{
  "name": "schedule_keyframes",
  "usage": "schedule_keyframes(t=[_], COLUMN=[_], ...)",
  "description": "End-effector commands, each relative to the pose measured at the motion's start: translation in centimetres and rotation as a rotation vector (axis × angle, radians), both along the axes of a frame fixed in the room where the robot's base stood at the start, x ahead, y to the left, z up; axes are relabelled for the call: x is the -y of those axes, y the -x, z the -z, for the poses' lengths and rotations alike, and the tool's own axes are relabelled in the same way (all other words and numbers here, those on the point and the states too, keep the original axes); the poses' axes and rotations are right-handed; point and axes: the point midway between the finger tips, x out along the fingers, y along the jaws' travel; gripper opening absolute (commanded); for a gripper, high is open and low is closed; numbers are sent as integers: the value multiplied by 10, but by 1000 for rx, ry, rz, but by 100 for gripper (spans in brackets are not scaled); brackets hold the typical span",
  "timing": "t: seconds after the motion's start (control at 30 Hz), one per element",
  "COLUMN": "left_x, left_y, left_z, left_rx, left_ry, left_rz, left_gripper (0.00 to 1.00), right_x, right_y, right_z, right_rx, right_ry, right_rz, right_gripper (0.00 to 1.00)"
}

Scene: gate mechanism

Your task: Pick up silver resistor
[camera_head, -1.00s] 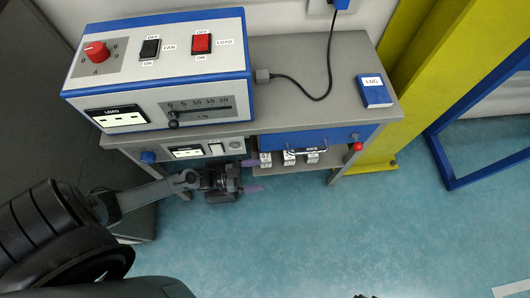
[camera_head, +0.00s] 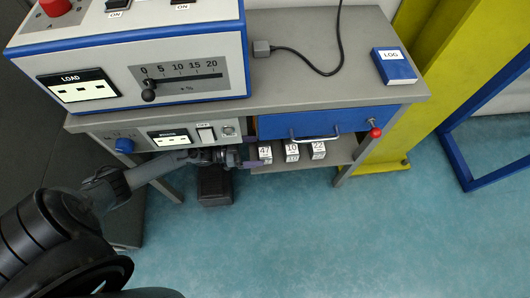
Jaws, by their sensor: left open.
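Several small silver-grey blocks with white number labels stand in a row on the open shelf under the blue drawer: a left one (camera_head: 265,154), a middle one (camera_head: 291,152) and a right one (camera_head: 318,150). I cannot tell which is the silver resistor. My left gripper (camera_head: 252,153) is open, its fingers pointing right toward the shelf's left end. It is just left of the left block, and no block shows between its fingers. My right gripper is not in view.
The blue drawer (camera_head: 300,123) with its metal handle is shut above the blocks. A red knob (camera_head: 375,132) sticks out at the right. The control box (camera_head: 130,62) and blue log book (camera_head: 394,66) rest on the bench.

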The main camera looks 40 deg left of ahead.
Motion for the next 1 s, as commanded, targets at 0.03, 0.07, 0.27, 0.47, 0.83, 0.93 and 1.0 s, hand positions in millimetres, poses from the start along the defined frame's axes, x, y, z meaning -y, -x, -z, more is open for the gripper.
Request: schedule_keyframes(t=[0.03, 0.07, 0.27, 0.47, 0.83, 0.93, 1.0], left_x=[2, 2, 13, 30, 39, 39, 39], left_y=[-2, -3, -14, -34, -44, -44, -44], left_z=[0, 0, 2, 2, 0, 0, 0], left_rx=[1, 0, 2, 2, -1, -1, -1], left_ry=[1, 0, 2, 1, -1, -1, -1], left_rz=[0, 0, 0, 0, -1, 0, 0], left_gripper=[100, 100, 100, 100, 100, 94, 83], right_x=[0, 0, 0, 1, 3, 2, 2], right_y=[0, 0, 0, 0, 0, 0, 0], right_z=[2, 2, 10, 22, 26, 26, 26], right_rx=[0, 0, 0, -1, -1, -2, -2], right_ry=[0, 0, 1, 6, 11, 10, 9], right_rz=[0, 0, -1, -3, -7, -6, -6], right_gripper=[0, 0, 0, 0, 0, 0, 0])
